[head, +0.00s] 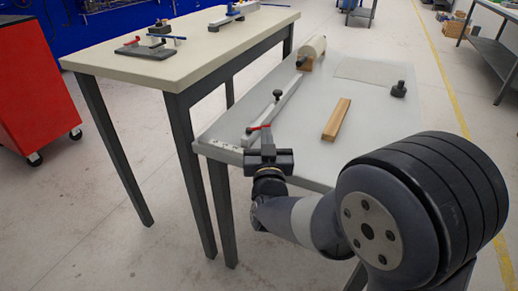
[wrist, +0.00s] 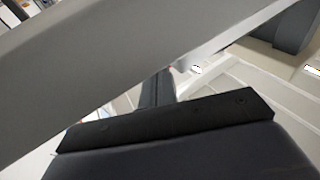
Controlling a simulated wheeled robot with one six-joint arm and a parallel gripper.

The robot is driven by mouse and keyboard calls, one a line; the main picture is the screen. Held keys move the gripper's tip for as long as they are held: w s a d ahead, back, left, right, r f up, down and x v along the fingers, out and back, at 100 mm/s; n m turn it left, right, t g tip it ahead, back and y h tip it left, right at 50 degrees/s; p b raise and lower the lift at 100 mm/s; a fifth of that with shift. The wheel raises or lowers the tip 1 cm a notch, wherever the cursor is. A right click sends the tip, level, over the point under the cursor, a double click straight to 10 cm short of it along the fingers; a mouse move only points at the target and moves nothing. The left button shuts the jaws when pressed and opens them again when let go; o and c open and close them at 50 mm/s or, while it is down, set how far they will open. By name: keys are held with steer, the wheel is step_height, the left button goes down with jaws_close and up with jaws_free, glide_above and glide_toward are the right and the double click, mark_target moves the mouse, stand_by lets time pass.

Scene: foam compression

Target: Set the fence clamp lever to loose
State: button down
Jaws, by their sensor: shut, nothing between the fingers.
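The fence (head: 287,102) is a long pale metal bar lying lengthwise on the grey table (head: 350,158). At its near end is a small red lever (head: 259,128), the clamp lever, lying roughly crosswise. My gripper (head: 267,140) is at the near edge of the table, right by the lever. Its fingers are shut and empty. I cannot tell whether they touch the lever. In the wrist view, the dark gripper body (wrist: 170,125) fills the bottom, and a broad grey surface crosses close in front. The lever cannot be made out there.
A wooden bar (head: 336,120) lies right of the fence. A black knobbed weight (head: 398,89), a grey sheet (head: 372,72) and a pale roll (head: 313,48) are farther back. A black knob (head: 277,94) stands on the fence. A second table (head: 200,62) stands left.

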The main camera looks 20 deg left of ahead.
steer(key=shift+w+d+b, duration=0.15)
steer(key=shift+w+b, duration=0.55)
steer(key=shift+b, duration=0.1)
steer(key=shift+w, duration=0.2)
